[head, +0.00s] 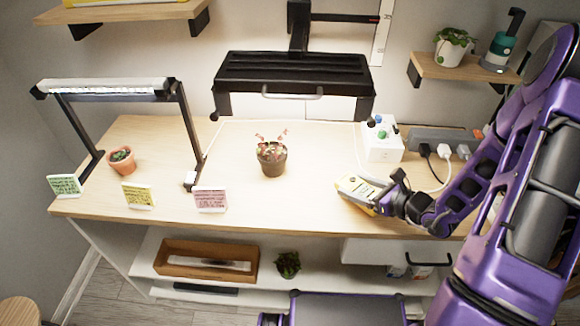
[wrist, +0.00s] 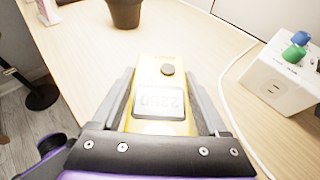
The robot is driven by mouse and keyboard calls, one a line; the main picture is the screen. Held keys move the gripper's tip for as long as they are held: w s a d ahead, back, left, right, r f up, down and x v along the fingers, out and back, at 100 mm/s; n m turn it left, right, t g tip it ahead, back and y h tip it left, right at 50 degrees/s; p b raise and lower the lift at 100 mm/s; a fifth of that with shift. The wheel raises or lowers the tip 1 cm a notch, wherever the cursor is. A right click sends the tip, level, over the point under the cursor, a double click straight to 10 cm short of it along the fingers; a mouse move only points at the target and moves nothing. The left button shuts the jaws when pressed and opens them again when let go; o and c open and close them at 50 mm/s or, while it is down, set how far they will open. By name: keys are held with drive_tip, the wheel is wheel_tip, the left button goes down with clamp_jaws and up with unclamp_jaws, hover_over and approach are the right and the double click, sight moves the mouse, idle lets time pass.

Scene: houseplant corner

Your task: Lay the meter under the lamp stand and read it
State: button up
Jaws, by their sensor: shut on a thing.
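The yellow meter (head: 358,187) is at the right of the table, held in my gripper (head: 385,197). In the wrist view the meter (wrist: 148,72) lies between the two jaws of my gripper (wrist: 160,98), which are shut on its sides. Its grey display shows digits, upside down in this view, that look like 2250. A round dark knob sits near its far end. I cannot tell whether the meter touches the table. The lamp stand (head: 105,88) stands at the left end of the table, with a lit bar across two dark legs.
A small succulent in a terracotta pot (head: 122,161) stands under the lamp bar. Green (head: 64,186), yellow (head: 138,196) and pink (head: 210,200) cards line the front edge. A brown potted plant (head: 271,159) stands mid-table. A white box with knobs (head: 382,142) is behind my gripper.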

hover_over(310, 168)
drive_tip(key=shift+s+d, duration=0.35)
drive_tip(key=shift+s, duration=0.05)
drive_tip(key=shift+w+a, duration=0.4)
drive_tip(key=shift+a, duration=0.05)
wheel_tip(310, 168, down, 3)
drive_tip(key=shift+r, duration=0.1)
drive_tip(key=shift+f, duration=0.3)
drive_tip(key=shift+f, duration=0.1)
drive_tip(key=o, duration=1.6)
drive_tip(key=shift+c, duration=0.2)
